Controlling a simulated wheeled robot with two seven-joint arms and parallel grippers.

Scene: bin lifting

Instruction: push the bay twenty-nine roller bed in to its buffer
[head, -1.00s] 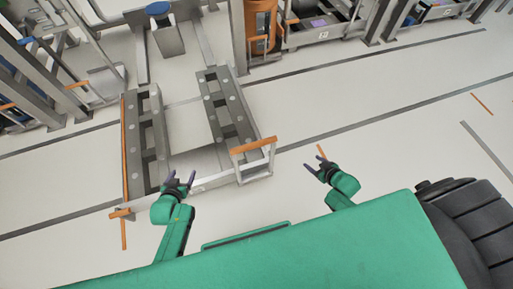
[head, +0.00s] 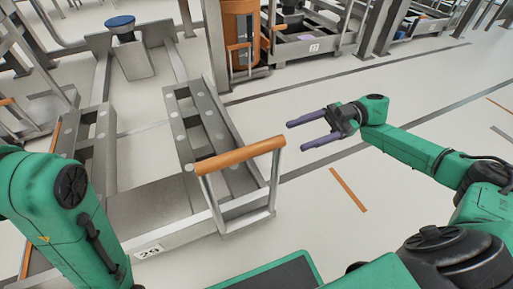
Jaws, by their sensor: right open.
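The roller bed (head: 175,210) is a grey metal frame at left centre with a plate reading 29 on its front. Its orange handle (head: 240,155) stands on grey posts at the near right corner. The buffer (head: 120,22) has a round blue top on a grey block at the far end of the rails, with a gap between it and the bed. My right gripper (head: 296,135) is open and empty, fingers pointing left, just right of the handle and apart from it in the picture. My left arm crosses the lower left and hides part of the bed; its gripper is not visible.
Upright grey posts (head: 215,45) and an orange cylinder (head: 241,30) stand behind the bed. A neighbouring bay (head: 312,45) is at the back right. Pale floor with dark lines and an orange strip (head: 348,189) is open on the right.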

